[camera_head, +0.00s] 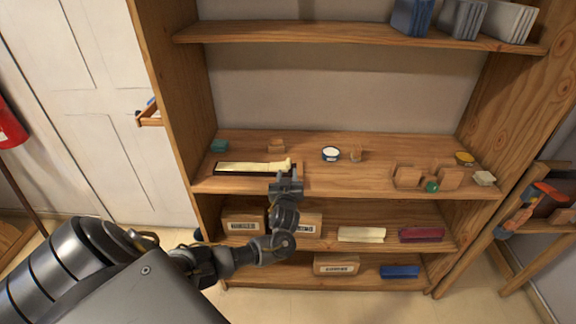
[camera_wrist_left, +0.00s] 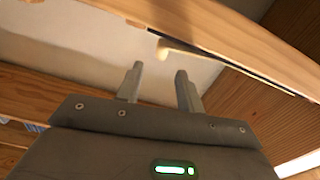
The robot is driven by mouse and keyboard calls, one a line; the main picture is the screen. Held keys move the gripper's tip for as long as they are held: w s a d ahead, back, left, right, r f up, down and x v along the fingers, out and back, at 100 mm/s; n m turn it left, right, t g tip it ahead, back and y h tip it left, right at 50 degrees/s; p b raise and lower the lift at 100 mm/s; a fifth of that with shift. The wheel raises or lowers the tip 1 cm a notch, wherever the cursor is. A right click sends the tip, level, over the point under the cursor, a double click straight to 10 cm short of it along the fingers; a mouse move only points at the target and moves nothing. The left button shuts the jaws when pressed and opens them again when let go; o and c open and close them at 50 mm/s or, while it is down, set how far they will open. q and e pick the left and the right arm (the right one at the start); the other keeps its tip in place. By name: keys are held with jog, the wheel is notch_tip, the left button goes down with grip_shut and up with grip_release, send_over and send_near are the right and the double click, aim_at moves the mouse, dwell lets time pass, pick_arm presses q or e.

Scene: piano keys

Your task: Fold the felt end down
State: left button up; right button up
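A long cream strip, seemingly the piano key with its felt (camera_head: 245,167), lies on a dark base near the front left of the middle shelf (camera_head: 335,180). A small pale piece stands up at its right end (camera_head: 289,163). I cannot tell felt from wood at this size. My left gripper (camera_head: 286,177) is at the shelf's front edge, just in front of that right end. In the left wrist view its two fingers (camera_wrist_left: 159,72) are apart with nothing between them. A rounded pale tip (camera_wrist_left: 175,50) shows beyond the fingers, apart from them. My right gripper is out of view.
Labelled boxes (camera_head: 243,220) sit on the shelf below. The shelf's front edge (camera_wrist_left: 235,42) crosses the wrist view.

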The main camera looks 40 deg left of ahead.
aim_at(288, 166)
pick_arm(q)
jog(key=x, duration=0.5)
jog(key=shift+w+a, duration=0.25)
jog(key=shift+w, duration=0.05)
grip_shut()
